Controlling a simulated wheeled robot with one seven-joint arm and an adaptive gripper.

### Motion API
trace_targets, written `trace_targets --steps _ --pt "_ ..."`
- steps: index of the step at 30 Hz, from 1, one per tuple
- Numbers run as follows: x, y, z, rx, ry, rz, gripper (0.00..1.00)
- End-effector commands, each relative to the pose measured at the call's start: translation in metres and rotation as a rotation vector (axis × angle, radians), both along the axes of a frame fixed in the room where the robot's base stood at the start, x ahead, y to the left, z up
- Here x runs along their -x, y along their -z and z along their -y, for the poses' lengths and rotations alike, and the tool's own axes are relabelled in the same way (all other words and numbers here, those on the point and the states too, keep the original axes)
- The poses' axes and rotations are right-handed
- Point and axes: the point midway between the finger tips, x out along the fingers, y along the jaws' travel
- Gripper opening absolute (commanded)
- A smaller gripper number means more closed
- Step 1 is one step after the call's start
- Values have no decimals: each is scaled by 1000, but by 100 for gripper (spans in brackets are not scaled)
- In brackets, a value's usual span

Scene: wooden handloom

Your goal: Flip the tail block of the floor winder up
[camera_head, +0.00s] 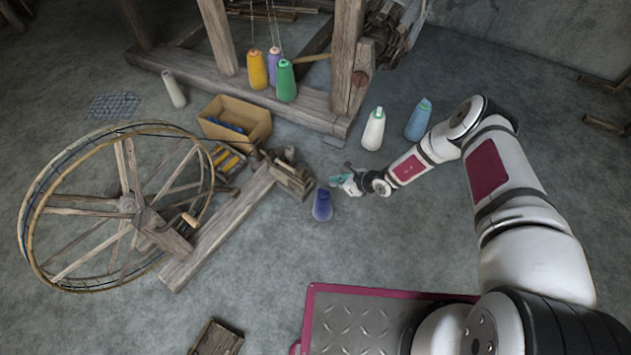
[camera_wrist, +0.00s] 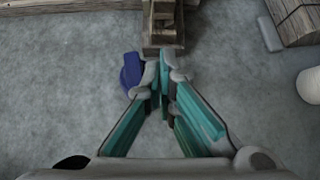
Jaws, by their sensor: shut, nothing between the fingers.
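The floor winder stands at left in the head view, with a large spoked wheel (camera_head: 128,205) and a long wooden base beam (camera_head: 215,232). Its tail block (camera_head: 292,178) is a small wooden piece at the right end of the beam. In the wrist view a wooden part of that end (camera_wrist: 163,22) shows at top centre. My gripper (camera_head: 336,181) is just right of the tail block in the head view. In the wrist view its teal fingers meet at the tips (camera_wrist: 164,66), empty, just below the wooden end. Whether they touch it I cannot tell.
A dark blue cone (camera_head: 322,206) stands close to my gripper, and shows left of the fingertips in the wrist view (camera_wrist: 130,72). A cardboard box (camera_head: 250,128) sits behind the winder.

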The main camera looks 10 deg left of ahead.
Motion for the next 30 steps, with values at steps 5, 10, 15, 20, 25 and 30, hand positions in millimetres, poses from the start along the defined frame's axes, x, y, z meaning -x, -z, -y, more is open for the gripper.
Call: trace_targets --steps 5,10,15,20,25,30 --pt "0 1 0 0 3 -2 0" --pt "0 1 0 0 2 -2 0" --pt "-3 10 -8 -1 1 -2 0" --pt "-12 29 -22 0 1 -1 0" --pt "-22 49 -39 0 1 -1 0" --pt "-31 67 -54 -1 1 0 0"
